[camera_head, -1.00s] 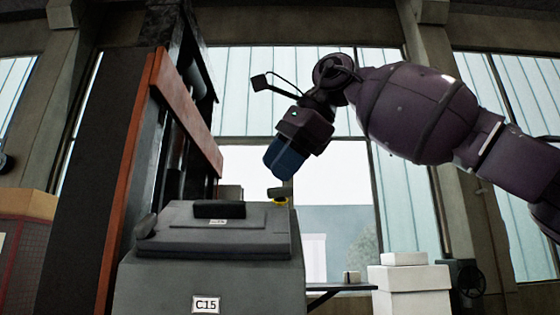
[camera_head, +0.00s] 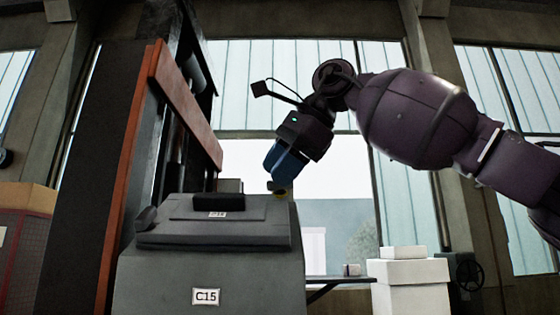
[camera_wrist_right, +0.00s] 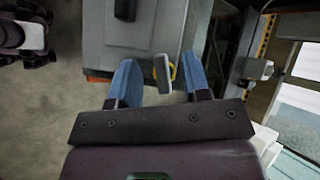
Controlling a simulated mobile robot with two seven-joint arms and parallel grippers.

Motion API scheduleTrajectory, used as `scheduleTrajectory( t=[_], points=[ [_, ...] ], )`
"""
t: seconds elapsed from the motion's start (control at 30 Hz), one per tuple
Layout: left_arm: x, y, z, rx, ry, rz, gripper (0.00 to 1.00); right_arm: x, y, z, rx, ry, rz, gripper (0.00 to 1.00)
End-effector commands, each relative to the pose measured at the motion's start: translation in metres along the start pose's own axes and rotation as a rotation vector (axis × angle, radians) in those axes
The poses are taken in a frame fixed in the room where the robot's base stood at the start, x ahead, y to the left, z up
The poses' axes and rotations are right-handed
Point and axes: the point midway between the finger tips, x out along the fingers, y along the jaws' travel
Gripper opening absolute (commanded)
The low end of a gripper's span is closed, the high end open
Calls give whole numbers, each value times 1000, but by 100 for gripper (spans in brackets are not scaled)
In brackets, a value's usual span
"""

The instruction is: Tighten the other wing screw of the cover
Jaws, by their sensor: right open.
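The grey cover (camera_head: 265,236) with a dark handle (camera_head: 218,202) lies on top of the cabinet marked C15. At its right corner is a wing screw with a yellow ring (camera_head: 280,192), mostly hidden by my right gripper (camera_head: 276,181) in the head view. In the right wrist view the grey wing of this screw (camera_wrist_right: 162,75) stands between the two blue fingers of my right gripper (camera_wrist_right: 161,78), with gaps on both sides. The right gripper is open. A dark wing-like part (camera_head: 145,218) sits at the cover's left edge. My left gripper is not in view.
A tall dark frame with an orange-red edge (camera_head: 125,170) stands left of and behind the cabinet (camera_head: 150,285). White boxes (camera_head: 410,285) are stacked to the right, near a dark shelf (camera_head: 335,280).

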Motion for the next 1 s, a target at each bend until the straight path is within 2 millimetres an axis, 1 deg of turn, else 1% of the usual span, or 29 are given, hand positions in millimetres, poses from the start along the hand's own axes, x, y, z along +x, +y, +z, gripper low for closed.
scheduleTrajectory(
  t=[0.5,0.8,0.83,1.0],
  points=[
    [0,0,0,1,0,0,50,14,0,-10,-1,0,-1,44],
    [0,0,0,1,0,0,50,15,0,-11,-1,0,-1,44],
    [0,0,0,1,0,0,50,15,0,-11,0,0,-1,42],
    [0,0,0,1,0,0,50,15,0,-11,0,0,0,16]
  ],
)
